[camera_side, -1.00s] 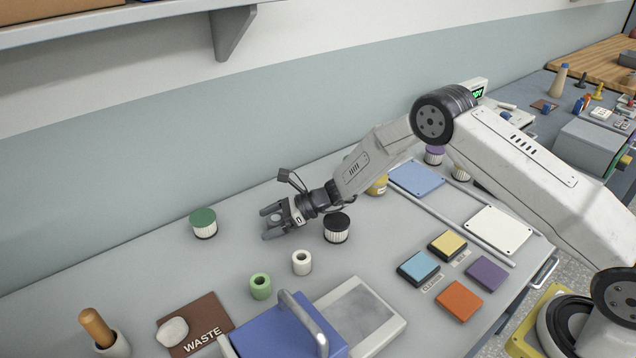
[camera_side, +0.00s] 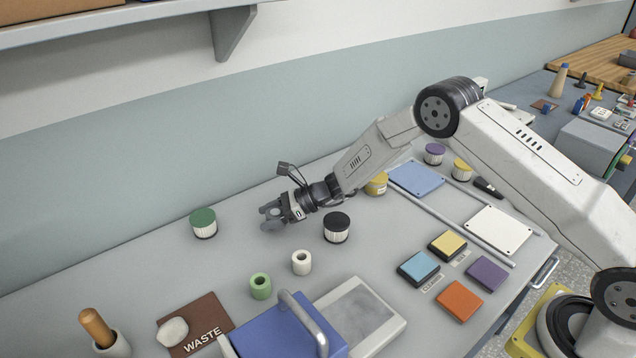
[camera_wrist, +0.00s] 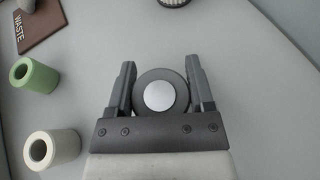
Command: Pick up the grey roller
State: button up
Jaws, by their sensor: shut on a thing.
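The grey roller (camera_wrist: 161,96) sits between the two fingers in the wrist view, seen end-on as a dark grey ring with a pale round centre. My gripper (camera_wrist: 161,80) is shut on it, with a finger on either side. In the side view, my gripper (camera_side: 268,217) is low over the bench near the back wall, and the roller is mostly hidden by the fingers. I cannot tell whether the roller touches the bench.
A green-topped bobbin (camera_side: 204,224) stands left of my gripper and a black-topped one (camera_side: 337,228) to the right. A white roller (camera_side: 301,262) and a green roller (camera_side: 260,286) stand in front. A blue-lidded box (camera_side: 285,335) is nearer. Bare bench lies around my gripper.

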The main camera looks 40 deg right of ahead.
jog(key=s+d+r, duration=0.3)
jog(key=s+r, duration=0.8)
jog(key=s, duration=0.2)
jog(key=shift+s+r, duration=0.15)
jog(key=shift+s, duration=0.15)
jog(key=shift+d, duration=0.1)
dwell(0.5)
